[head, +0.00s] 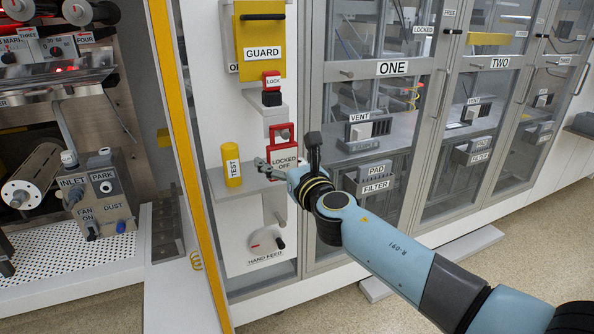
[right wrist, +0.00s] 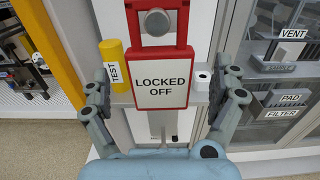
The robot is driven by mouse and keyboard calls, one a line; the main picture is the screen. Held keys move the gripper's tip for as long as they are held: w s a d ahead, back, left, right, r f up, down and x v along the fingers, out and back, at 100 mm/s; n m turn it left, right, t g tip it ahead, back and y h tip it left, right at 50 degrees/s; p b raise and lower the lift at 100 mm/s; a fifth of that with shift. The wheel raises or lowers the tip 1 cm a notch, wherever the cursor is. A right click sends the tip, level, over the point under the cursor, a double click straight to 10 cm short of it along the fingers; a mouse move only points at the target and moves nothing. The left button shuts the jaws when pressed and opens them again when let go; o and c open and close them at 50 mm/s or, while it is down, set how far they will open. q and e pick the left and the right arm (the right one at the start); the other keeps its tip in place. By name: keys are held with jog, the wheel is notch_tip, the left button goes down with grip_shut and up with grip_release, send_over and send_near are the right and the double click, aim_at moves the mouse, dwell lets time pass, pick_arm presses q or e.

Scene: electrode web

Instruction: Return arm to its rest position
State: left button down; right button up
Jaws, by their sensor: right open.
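My right gripper (head: 266,168) is at the panel, close to the red-framed LOCKED OFF tag (head: 284,160). In the right wrist view its two fingers (right wrist: 165,98) are spread wide, one on each side of the LOCKED OFF tag (right wrist: 161,80), with nothing clasped between them. The tag hangs upright by its red loop around a grey round knob (right wrist: 157,22). In the head view my right arm comes in from the lower right and covers part of the panel. My left gripper does not show.
The yellow TEST cylinder (head: 232,162) stands just left of the tag on a small ledge. The yellow GUARD plate (head: 262,40) and red LOCK tag (head: 272,80) are above. The HAND FEED dial (head: 266,243) is below. Glass cabinet doors (head: 395,110) stand at right; open floor lies in front.

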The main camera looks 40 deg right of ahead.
jog(key=v, duration=1)
jog(key=s+f+m+g+b, duration=0.35)
jog(key=s+f, duration=0.25)
jog(key=f, duration=0.8)
jog(key=s+f+m+g+y+b, duration=0.1)
jog(key=s+f+m+g+b, duration=0.3)
jog(key=f, duration=1)
jog(key=s+f+m+g, duration=0.2)
jog(key=s+f+m, duration=0.45)
jog(key=f, duration=0.65)
jog(key=s+a+f+m+g+y, duration=0.1)
jog(key=s+f+m+g, duration=0.1)
jog(key=s+f+m, duration=0.3)
jog(key=s+f+m+g+b, duration=0.1)
jog(key=s+f+m, duration=0.4)
jog(key=s, duration=0.9)
jog(key=s+a+f+m+g+y+b, duration=0.1)
jog(key=s+f+m+g, duration=0.3)
jog(key=s+m, duration=0.5)
notch_tip(320, 180, down, 2)
jog(key=shift+s+a+f+y, duration=0.1)
jog(key=shift+s+a+y, duration=0.2)
jog(key=shift+s, duration=0.35)
jog(key=shift+c, duration=0.4)
